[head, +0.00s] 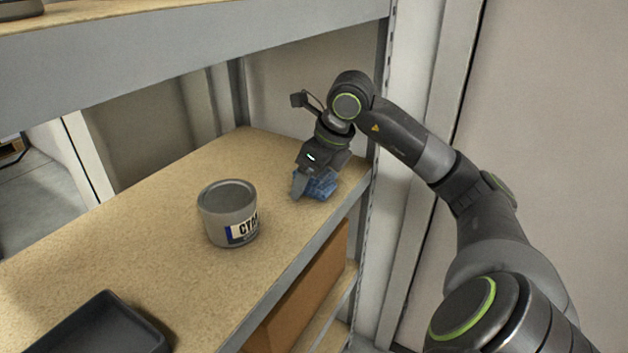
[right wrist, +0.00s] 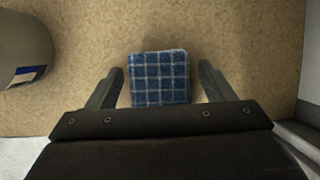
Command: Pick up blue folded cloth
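The blue folded cloth (head: 322,184) lies on the wooden shelf board near its right end, partly hidden by my right gripper in the head view. In the right wrist view the cloth (right wrist: 159,77) is a blue square with a pale checked pattern. My right gripper (head: 309,190) points down over it. In the right wrist view the gripper (right wrist: 161,80) is open, with one finger on each side of the cloth and a gap on both sides. My left gripper is not in view.
A grey tub with a label (head: 229,215) stands left of the cloth. A black tray (head: 108,327) lies at the front left of the shelf board (head: 130,240). An upper shelf (head: 170,50) hangs above, and a metal upright (head: 385,180) stands close on the right.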

